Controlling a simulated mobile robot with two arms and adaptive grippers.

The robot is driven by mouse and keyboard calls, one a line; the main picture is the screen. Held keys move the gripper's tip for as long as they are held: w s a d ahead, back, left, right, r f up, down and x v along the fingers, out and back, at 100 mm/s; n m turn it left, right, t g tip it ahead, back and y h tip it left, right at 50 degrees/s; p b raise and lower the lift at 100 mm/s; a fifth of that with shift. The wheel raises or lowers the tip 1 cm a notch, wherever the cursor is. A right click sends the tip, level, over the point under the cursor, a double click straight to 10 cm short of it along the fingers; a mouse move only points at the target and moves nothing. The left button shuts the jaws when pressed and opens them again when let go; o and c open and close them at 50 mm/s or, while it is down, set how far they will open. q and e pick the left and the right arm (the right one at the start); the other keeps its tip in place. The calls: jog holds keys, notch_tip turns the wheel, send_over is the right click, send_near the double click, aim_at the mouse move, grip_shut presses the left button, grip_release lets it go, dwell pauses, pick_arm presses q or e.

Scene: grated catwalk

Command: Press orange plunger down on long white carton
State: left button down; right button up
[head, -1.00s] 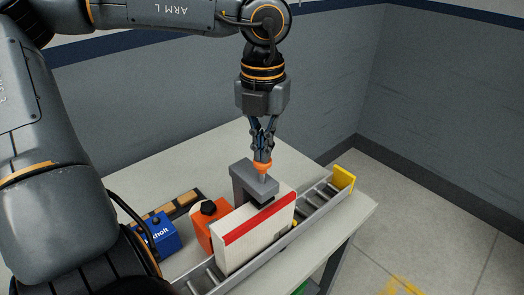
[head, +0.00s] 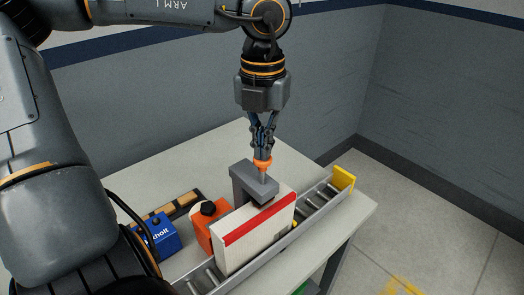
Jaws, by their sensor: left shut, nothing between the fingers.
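The long white carton (head: 255,234) with a red stripe along its upper edge stands on the roller track. A grey bracket (head: 241,176) reaches over its top, with a dark pad under the arm by the carton's top; I cannot tell if they touch. The orange plunger (head: 263,164) sits above the bracket on a thin stem, part of which shows. My left gripper (head: 262,158) points down from above, shut and empty, its fingertips at the plunger's top. Whether they touch it is hard to tell. My right gripper is out of view.
The roller track (head: 317,208) runs diagonally along the table (head: 182,164) to a yellow end stop (head: 343,179). An orange container with a black cap (head: 209,226) stands left of the carton, beside a blue box (head: 162,236). The table's back is clear.

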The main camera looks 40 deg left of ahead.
pick_arm(q)
notch_tip(320, 180, up, 8)
jog(key=p, duration=0.4)
dwell(0.3)
jog(key=shift+f, duration=0.15)
dwell(0.4)
